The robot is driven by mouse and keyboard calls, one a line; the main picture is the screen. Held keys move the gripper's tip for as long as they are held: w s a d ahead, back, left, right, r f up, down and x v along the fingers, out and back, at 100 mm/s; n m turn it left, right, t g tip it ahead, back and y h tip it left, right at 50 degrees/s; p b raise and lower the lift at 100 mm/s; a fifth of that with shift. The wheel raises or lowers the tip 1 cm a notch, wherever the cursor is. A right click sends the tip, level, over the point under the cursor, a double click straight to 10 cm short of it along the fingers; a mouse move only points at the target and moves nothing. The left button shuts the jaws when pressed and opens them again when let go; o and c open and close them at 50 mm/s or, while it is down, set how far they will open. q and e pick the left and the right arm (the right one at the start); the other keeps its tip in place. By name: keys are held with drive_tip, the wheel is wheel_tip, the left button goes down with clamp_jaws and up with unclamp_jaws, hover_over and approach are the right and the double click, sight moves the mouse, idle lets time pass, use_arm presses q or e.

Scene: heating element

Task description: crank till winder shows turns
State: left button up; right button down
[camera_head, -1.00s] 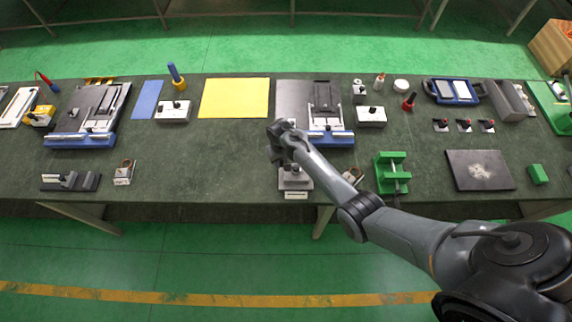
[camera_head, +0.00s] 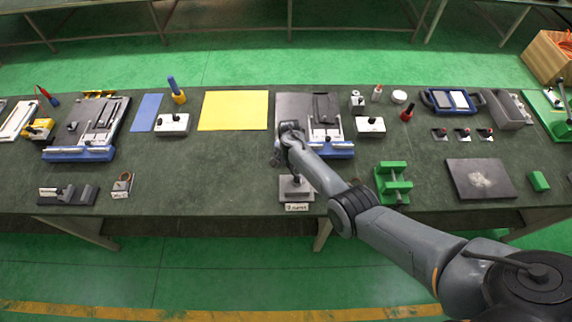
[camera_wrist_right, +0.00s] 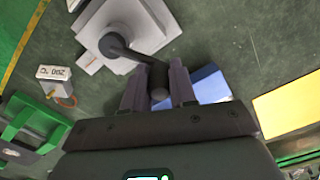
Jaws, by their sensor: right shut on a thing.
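The winder (camera_head: 296,190) is a grey block on a square base near the bench's front edge, with a white label (camera_head: 297,207) in front. The label seems to end in "turns"; its number is too small to read surely. In the right wrist view the winder (camera_wrist_right: 150,22) shows at the top, with a dark crank arm (camera_wrist_right: 122,49) reaching to a handle (camera_wrist_right: 158,82). My right gripper (camera_head: 278,160) is just behind and left of the winder block. In the wrist view its fingers (camera_wrist_right: 157,88) are shut on the crank handle. My left gripper is not in view.
A blue-edged fixture (camera_head: 330,150) stands close behind my right gripper. A green clamp (camera_head: 393,184) is to the right. A box labelled 200 °C (camera_wrist_right: 52,74) is near the winder in the wrist view.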

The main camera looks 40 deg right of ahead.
drive_tip(key=s+d+m, duration=0.1)
drive_tip(key=s+m, duration=0.1)
drive_tip(key=m, duration=0.3)
drive_tip(key=s+d+m+p, duration=0.1)
drive_tip(key=s+d+m, duration=0.1)
drive_tip(key=m, duration=0.4)
drive_tip(key=s+d+m, duration=0.2)
drive_tip(key=m, duration=0.4)
drive_tip(key=shift+s+d, duration=0.15)
drive_tip(key=m, duration=0.1)
drive_tip(key=s+m, duration=0.1)
drive_tip(key=m, duration=0.1)
drive_tip(key=s+m, duration=0.1)
drive_tip(key=shift+a+m, duration=0.25)
drive_tip(key=shift+m, duration=0.15)
drive_tip(key=shift+s, duration=0.15)
drive_tip(key=c, duration=1)
unclamp_jaws()
drive_tip(key=shift+o, duration=0.5)
